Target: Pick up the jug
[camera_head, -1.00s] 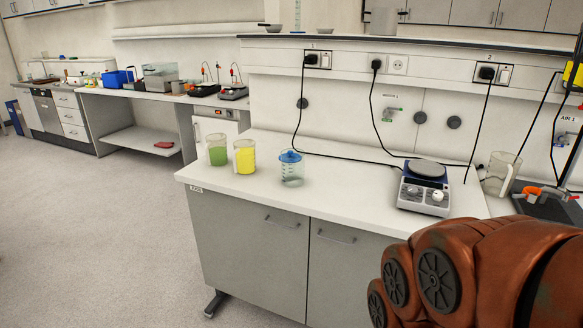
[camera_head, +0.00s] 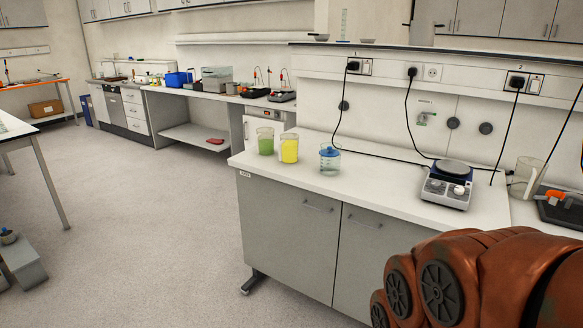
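A clear, empty jug (camera_head: 522,180) with a handle stands at the right end of the white counter, by the sink. Two handled, jug-like vessels stand near the counter's left end: one with green liquid (camera_head: 265,146) and one with yellow liquid (camera_head: 289,152). A clear vessel with a blue top (camera_head: 330,163) stands just right of them. I cannot tell which one the task means. My orange-brown arm fills the lower right corner. My gripper is out of the picture.
A hot plate (camera_head: 448,186) with cables stands on the counter (camera_head: 385,190) between the blue-topped vessel and the sink. Cabinets (camera_head: 290,225) close off the counter's front. A grey stool-like object (camera_head: 22,260) stands at the lower left. The floor (camera_head: 150,240) between is clear.

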